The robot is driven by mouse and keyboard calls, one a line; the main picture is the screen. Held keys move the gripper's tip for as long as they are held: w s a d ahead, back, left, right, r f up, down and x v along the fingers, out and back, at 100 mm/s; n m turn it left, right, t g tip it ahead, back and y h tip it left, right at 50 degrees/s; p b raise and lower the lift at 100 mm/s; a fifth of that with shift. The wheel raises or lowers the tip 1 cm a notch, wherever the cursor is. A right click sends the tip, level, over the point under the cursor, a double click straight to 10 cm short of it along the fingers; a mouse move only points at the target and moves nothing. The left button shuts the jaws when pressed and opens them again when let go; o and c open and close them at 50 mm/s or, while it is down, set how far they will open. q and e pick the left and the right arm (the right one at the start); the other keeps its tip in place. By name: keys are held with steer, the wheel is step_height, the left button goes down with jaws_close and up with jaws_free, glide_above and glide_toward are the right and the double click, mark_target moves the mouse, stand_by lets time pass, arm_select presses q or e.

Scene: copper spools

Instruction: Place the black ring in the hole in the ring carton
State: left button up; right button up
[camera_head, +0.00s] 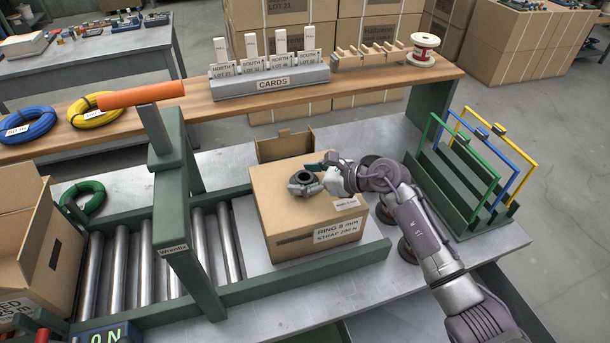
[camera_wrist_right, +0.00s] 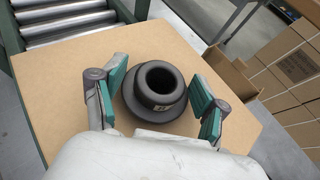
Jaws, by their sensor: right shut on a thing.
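The black ring (camera_head: 303,186) is a dark flanged ring with a round opening, over the top of the ring carton (camera_head: 300,232). In the right wrist view the ring (camera_wrist_right: 148,100) lies between the two green finger pads. My right gripper (camera_head: 316,175) is shut on it. The ring is low over the carton's top, which also shows in the wrist view (camera_wrist_right: 70,125). I cannot tell whether it touches the top. No hole in the carton shows; the ring and gripper cover part of the top. My left gripper is not in view.
The carton stands beside a roller conveyor (camera_head: 120,265) with a green frame and an orange-handled post (camera_head: 180,240). A raised flap (camera_head: 285,145) stands behind it. A rack of coloured frames (camera_head: 470,185) is at the right. A shelf with a cards holder (camera_head: 270,82) runs behind.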

steer(key=shift+f+b, duration=0.25)
steer(key=shift+b, duration=0.05)
steer(key=o, duration=1)
steer(key=shift+r, duration=0.1)
steer(key=shift+r+p, duration=0.3)
steer(key=shift+p, duration=0.1)
steer(key=b+v, duration=0.3)
steer(key=v, duration=0.8)
steer(key=shift+s+d+f, duration=0.1)
steer(key=shift+d, duration=0.15)
steer(key=shift+s+d, duration=0.15)
steer(key=shift+d, duration=0.05)
